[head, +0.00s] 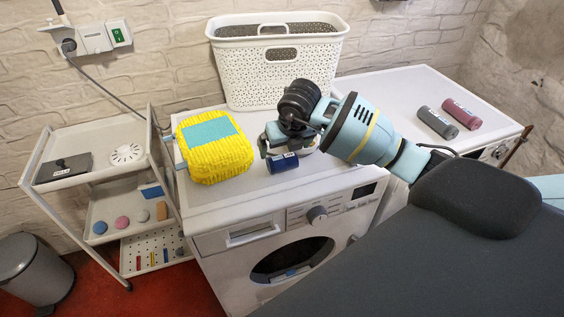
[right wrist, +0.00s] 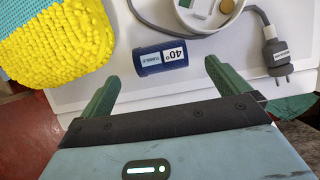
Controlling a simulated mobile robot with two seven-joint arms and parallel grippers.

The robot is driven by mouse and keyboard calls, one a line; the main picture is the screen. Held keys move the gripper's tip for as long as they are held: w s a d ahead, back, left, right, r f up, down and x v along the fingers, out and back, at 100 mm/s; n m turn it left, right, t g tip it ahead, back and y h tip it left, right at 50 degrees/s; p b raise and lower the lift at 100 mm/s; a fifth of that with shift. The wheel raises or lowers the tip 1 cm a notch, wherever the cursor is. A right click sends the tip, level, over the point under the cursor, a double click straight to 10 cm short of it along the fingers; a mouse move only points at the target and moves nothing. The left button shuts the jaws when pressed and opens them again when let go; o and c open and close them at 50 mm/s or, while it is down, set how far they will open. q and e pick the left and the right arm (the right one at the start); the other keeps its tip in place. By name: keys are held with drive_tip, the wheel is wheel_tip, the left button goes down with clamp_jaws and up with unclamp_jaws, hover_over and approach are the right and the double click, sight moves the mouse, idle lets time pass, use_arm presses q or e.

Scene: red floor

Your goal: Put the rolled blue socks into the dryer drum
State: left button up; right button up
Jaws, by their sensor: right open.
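The rolled blue socks (head: 284,163) are a dark blue cylinder with a white label, lying on top of the front white machine (head: 225,212). They show in the right wrist view (right wrist: 149,62), the label reading 40°. My right gripper (head: 283,153) is open above the machine top. In the right wrist view its open fingers (right wrist: 161,74) point toward the socks, which lie just beyond and between the tips, ungripped. The machine's round front opening (head: 290,255) is dark, with a small blue-and-white patch inside; I cannot tell whether a door covers it. My left gripper is out of view.
A yellow knobbly block with a blue top (head: 219,165) sits left of the socks. A white basket (head: 240,75) stands behind. A cable with a plug (right wrist: 277,55) and a round white dish (right wrist: 207,15) lie near the socks. Grey and red rolls (head: 437,122) lie on the right machine.

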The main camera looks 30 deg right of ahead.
sight(282, 156)
drive_tip(key=shift+x, duration=3.35)
drive_tip(key=shift+r, duration=0.1)
drive_tip(key=c, duration=1)
drive_tip(key=shift+w+r, duration=0.1)
drive_tip(key=shift+r, duration=0.85)
drive_tip(key=shift+s+a+r, duration=0.2)
drive_tip(key=shift+r, duration=0.2)
drive_tip(key=shift+s+a+r, duration=0.15)
drive_tip(key=shift+a+r, duration=0.05)
drive_tip(key=shift+r, duration=0.25)
drive_tip(key=s+a, duration=0.3)
drive_tip(key=s+a+r, duration=0.1)
drive_tip(key=s+a, duration=0.6)
drive_tip(key=a, duration=0.1)
drive_tip(key=shift+s+r, duration=0.2)
